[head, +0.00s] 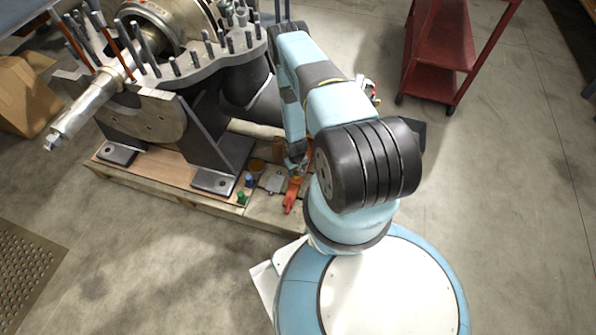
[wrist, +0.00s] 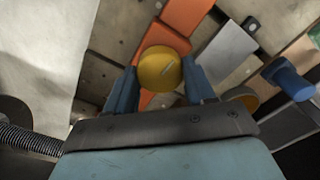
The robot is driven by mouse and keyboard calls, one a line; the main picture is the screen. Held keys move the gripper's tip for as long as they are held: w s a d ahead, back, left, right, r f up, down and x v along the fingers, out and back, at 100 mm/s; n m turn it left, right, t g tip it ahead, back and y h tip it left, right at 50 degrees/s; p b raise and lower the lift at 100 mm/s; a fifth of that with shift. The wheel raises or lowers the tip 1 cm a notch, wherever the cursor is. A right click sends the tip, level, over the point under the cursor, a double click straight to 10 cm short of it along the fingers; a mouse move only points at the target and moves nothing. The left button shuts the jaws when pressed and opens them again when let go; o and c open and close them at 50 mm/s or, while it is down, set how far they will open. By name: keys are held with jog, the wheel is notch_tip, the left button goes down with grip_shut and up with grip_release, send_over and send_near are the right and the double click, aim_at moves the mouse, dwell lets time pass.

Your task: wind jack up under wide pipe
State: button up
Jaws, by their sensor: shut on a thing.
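The wide pipe (head: 258,103) is the dark, thick branch under the casing, left of my arm; the wrist view does not clearly show it. My gripper (head: 296,163) is low at the pallet beside this pipe, partly hidden by my arm. In the wrist view my gripper (wrist: 161,72) has its two blue fingers closed on either side of a round yellow knob (wrist: 158,66) with a pale mark on its face. Orange parts of the jack (wrist: 184,15) show beyond and around the knob. In the head view the orange jack (head: 291,196) shows below the gripper. I cannot tell whether the jack touches the pipe.
The casing (head: 180,70) with upright studs stands on the wooden pallet (head: 175,195). A grey block (head: 275,184), an amber cup (head: 257,166) and small blue (head: 249,180) and green (head: 242,198) pieces lie near the jack. A red cart (head: 438,50) stands at right.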

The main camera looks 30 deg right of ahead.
aim_at(296, 172)
jog(key=shift+w, duration=0.1)
jog(key=o, duration=1)
jog(key=shift+o, duration=0.2)
notch_tip(296, 172, up, 14)
jog(key=shift+f, duration=0.15)
dwell(0.4)
